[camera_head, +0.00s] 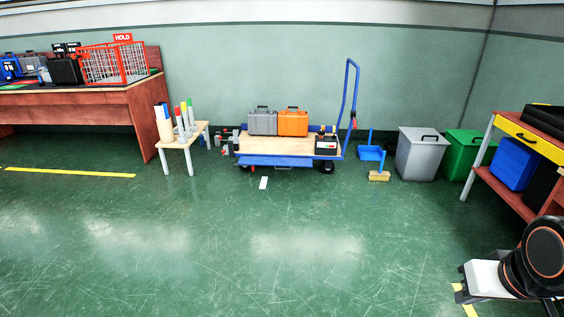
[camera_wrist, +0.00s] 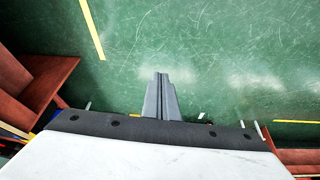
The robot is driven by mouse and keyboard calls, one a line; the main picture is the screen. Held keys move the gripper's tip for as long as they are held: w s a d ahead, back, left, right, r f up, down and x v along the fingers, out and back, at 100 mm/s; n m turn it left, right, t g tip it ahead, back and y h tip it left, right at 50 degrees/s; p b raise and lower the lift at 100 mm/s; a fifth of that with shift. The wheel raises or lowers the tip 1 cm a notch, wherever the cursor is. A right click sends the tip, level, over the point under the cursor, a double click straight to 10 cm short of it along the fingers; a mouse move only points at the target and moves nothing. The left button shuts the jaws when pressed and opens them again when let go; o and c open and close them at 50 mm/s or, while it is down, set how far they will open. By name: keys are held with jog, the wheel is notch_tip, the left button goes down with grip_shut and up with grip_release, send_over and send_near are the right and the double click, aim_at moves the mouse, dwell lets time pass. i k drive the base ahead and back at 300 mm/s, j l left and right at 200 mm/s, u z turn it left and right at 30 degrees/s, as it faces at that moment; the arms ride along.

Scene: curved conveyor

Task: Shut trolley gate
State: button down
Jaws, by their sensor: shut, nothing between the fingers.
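The trolley (camera_head: 330,143) stands by the back wall in the head view, with a pale wooden deck, blue frame and tall blue handle at its right end. A blue panel (camera_head: 262,159), which looks like its gate, hangs along the front below deck level, tilted outward and down. A grey case (camera_head: 262,122), an orange case (camera_head: 293,123) and a small black box (camera_head: 326,146) sit on the deck. My gripper (camera_wrist: 161,75) is shut and empty over bare floor in the wrist view, well away from the trolley. Its body hides most of the trolley there.
A small table (camera_head: 182,139) with upright rolls stands left of the trolley. A blue dustpan (camera_head: 371,153), a brush (camera_head: 379,176), a grey bin (camera_head: 420,155) and a green bin (camera_head: 463,152) stand right. A white card (camera_head: 263,183) lies in front. The middle floor is clear.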

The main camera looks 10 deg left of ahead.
aim_at(246, 160)
jog(key=i, duration=0.6)
jog(key=i+j+z, duration=0.15)
jog(key=i, duration=0.5)
jog(key=i+j, duration=0.15)
jog(key=i, duration=0.45)
jog(key=i+j+z, duration=0.1)
jog(key=i, duration=0.5)
